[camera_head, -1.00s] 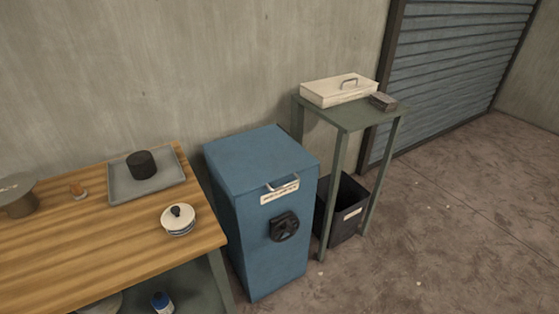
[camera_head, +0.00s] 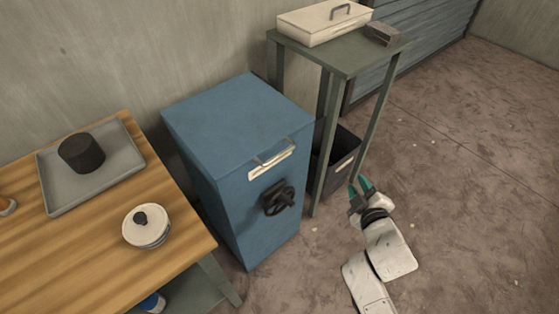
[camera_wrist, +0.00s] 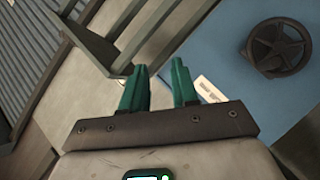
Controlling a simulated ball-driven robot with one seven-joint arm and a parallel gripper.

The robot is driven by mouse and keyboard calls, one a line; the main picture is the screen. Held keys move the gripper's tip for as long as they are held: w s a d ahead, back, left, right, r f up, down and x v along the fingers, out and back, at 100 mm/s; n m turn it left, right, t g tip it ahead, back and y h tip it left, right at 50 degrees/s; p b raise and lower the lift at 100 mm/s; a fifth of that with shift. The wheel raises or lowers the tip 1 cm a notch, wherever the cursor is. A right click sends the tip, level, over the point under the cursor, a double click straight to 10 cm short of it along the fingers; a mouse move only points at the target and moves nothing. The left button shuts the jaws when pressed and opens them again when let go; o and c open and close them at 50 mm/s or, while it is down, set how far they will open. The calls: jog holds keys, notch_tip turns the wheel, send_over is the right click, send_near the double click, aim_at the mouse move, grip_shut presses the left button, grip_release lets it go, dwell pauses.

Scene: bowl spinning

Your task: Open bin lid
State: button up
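A tall blue bin (camera_head: 238,150) with a flat lid (camera_head: 240,105) stands left of the green stand; the lid looks closed. A metal handle (camera_head: 277,157) and a pale label sit near the top of its front, with a black handwheel (camera_head: 278,198) below. The wheel (camera_wrist: 278,47) and part of the label (camera_wrist: 208,88) also show in the wrist view. My gripper (camera_head: 362,184) is to the right of the bin, apart from it and near the stand's leg. In the wrist view its green fingers (camera_wrist: 158,85) are spread, with nothing between them.
The green stand (camera_head: 345,58) carries a pale lidded box (camera_head: 318,22) and a small grey block (camera_head: 383,35). A black open container (camera_head: 340,160) is beneath it. A wooden table (camera_head: 90,250) with a tray and lidded bowl is left. Floor at right is clear.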

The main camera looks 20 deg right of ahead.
jog(key=w+a+r+n+t+y+b, duration=0.1)
jog(key=w+a+n+t+y+b, duration=0.1)
jog(key=w+a+n+t+y, duration=0.35)
jog(key=n+y+b, duration=0.1)
jog(key=n+y, duration=0.4)
jog(key=n, duration=0.4)
send_near(280, 155)
jog(key=x, duration=1)
jog(key=shift+w+f, duration=0.1)
jog(key=shift+f, duration=0.25)
grip_shut()
